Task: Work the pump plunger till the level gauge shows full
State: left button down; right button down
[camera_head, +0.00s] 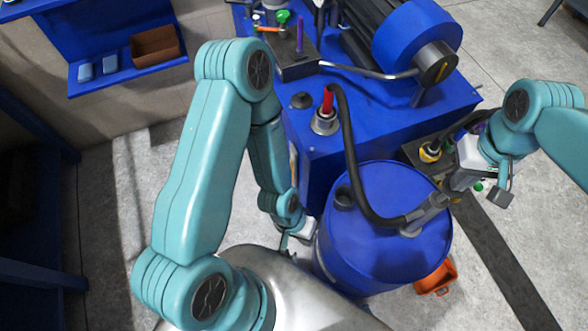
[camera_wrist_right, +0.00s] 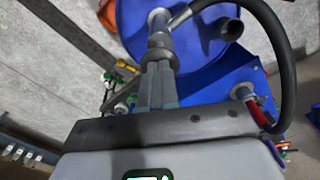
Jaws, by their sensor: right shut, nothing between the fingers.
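A blue drum (camera_head: 385,275) stands in the middle right of the head view. A grey pump (camera_head: 425,212) rises from its lid, with a black hose joined near its base. My right gripper (camera_head: 452,187) is at the pump's upper end, shut with nothing between its fingers. In the right wrist view the shut fingers (camera_wrist_right: 158,85) line up with the grey pump (camera_wrist_right: 158,45); whether they touch the plunger I cannot tell. The plunger's handle is not clearly visible. My left gripper (camera_head: 284,242) hangs low left of the drum; its jaws are too small to judge. I cannot make out the level gauge.
The hose (camera_head: 350,150) arches to a red fitting (camera_head: 327,103) on the blue machine (camera_head: 385,125) behind the drum. A dark cap (camera_head: 343,197) sits on the lid. An orange container (camera_head: 437,279) lies on the floor right of the drum. A blue shelf (camera_head: 110,77) is at upper left.

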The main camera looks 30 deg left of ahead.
jog(key=shift+f+b, duration=1.5)
jog(key=shift+f, duration=0.9)
notch_tip(320, 180, up, 7)
jog(key=p, duration=0.5)
jog(key=shift+f+p, duration=0.15)
jog(key=shift+p, duration=0.25)
notch_tip(320, 180, up, 6)
jog(key=p, duration=0.5)
